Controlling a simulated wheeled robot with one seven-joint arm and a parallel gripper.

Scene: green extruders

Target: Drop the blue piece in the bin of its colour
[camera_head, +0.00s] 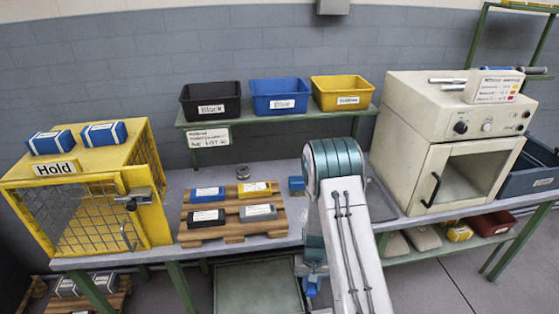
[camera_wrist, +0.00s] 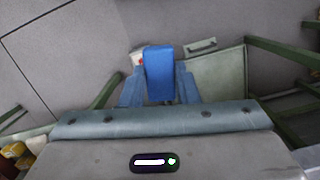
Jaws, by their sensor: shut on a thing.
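My gripper (camera_wrist: 160,88) is shut on a blue piece (camera_wrist: 160,68), which sits between its two fingers in the wrist view. In the head view my gripper (camera_head: 313,282) is low in front of the bench, partly hidden by my arm, and a bit of blue shows there. The blue bin (camera_head: 282,105), labelled "Blue", stands on the raised shelf, between the black bin (camera_head: 211,109) and the yellow bin (camera_head: 342,102). The bin is well above and behind my gripper. The bin's inside is only partly visible.
A wooden pallet (camera_head: 227,234) on the bench (camera_head: 168,260) holds blue, yellow, black and grey pieces. A small blue block (camera_head: 296,185) lies beside my arm. A yellow cage (camera_head: 152,222) stands left, a cream oven (camera_head: 405,170) right. Green bench legs flank my gripper.

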